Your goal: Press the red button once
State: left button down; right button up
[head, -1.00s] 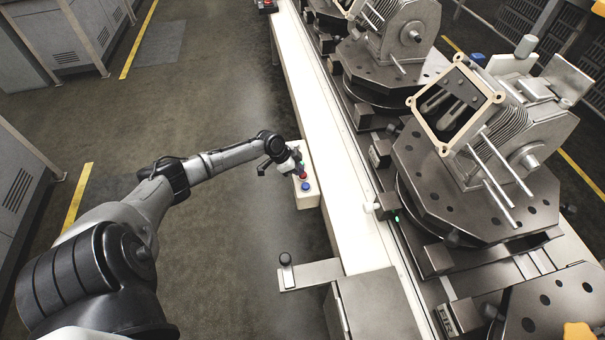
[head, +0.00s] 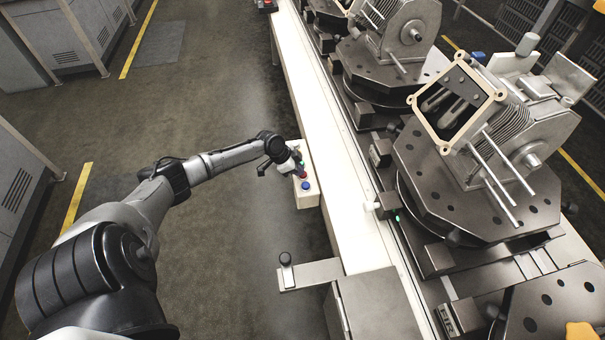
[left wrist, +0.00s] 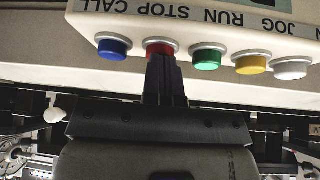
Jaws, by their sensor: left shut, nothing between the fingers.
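The button box (head: 309,197) is fixed to the side of the white conveyor rail in the head view, with a blue button (head: 305,186) at its near end. The red button (left wrist: 161,46) shows in the left wrist view between the blue button (left wrist: 114,46) and the green button (left wrist: 207,58). My left gripper (left wrist: 165,62) is shut and empty, its fingertips at the red button, overlapping its lower part. I cannot tell whether they touch it. In the head view the left gripper (head: 299,170) is over the box. My right gripper is not in view.
A yellow button (left wrist: 251,63) and a white button (left wrist: 291,68) continue the row. Machined parts on turntable fixtures (head: 470,190) stand right of the white rail (head: 345,215). A metal bracket with a black knob (head: 286,259) juts out nearer me. Floor to the left is clear.

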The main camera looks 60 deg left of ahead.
pick_arm(q)
jog(key=shift+f, duration=0.25)
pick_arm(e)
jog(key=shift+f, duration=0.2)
pick_arm(q)
jog(key=shift+r, duration=0.15)
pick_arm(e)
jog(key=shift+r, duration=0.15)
pick_arm(q)
jog(key=shift+r+p, duration=0.8)
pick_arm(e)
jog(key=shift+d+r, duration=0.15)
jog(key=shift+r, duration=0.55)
pick_arm(q)
notch_tip(320, 180, up, 4)
jog(key=p, duration=0.4)
jog(key=shift+r, duration=0.2)
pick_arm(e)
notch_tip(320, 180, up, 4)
pick_arm(q)
jog(key=p+v, duration=0.3)
jog(key=v, duration=1)
jog(key=shift+s+r+p, duration=0.2)
jog(key=shift+r+p, duration=0.1)
jog(key=shift+p, duration=0.05)
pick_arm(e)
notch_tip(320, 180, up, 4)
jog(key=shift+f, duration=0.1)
